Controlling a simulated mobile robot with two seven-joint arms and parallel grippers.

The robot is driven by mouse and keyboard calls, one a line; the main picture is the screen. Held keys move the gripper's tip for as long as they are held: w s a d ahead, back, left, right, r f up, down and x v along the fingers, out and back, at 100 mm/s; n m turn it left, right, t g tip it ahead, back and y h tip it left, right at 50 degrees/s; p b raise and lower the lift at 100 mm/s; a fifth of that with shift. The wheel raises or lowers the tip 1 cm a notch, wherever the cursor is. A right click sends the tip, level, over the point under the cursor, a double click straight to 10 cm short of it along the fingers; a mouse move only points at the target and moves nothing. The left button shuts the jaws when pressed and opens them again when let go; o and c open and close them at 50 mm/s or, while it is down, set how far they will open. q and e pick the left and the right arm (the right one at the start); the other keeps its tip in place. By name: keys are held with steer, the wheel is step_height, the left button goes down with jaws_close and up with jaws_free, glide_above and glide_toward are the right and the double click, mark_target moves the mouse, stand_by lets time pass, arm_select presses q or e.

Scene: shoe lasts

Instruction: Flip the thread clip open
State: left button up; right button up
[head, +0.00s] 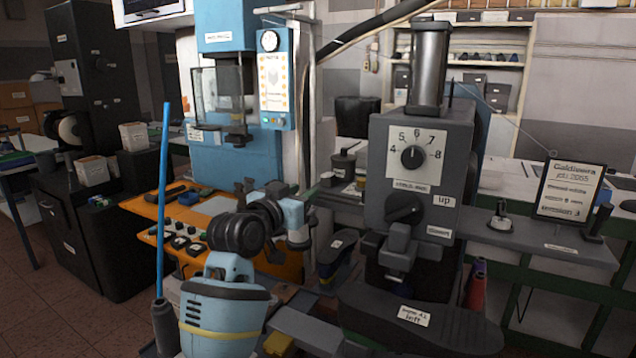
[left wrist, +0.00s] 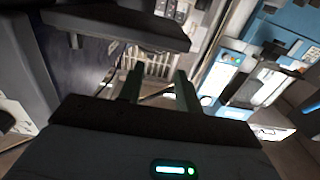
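A grey machine (head: 375,185) with a numbered dial (head: 413,157) and a dark lever knob (head: 404,208) beside an "up" label stands at centre right. A grey block (head: 398,242) juts from its front below the knob. I cannot tell for sure which small part is the thread clip. My left gripper (head: 318,187) is left of the machine, apart from it and partly hidden by its own wrist. In the left wrist view its two greenish fingers (left wrist: 158,80) stand apart with nothing between them. My right gripper is not in view.
A dark shoe last (head: 440,325) labelled "left" lies below the machine front. A small dark fitting (head: 500,218) and a framed sign (head: 570,188) stand on the grey shelf at right. A blue press (head: 235,150) with an orange table (head: 165,212) is at left.

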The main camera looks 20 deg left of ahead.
mark_target(325, 177)
arm_select(q)
steer(key=shift+w+d+r, duration=0.1)
steer(key=shift+w+d, duration=0.2)
steer(key=shift+w, duration=1)
steer(key=shift+w+d, duration=0.25)
steer(key=shift+w, duration=1)
steer(key=shift+w+d+r, duration=0.1)
steer(key=shift+w+d, duration=0.2)
steer(key=shift+w, duration=1)
steer(key=shift+f, duration=0.1)
steer(key=shift+c, duration=0.3)
jaws_close()
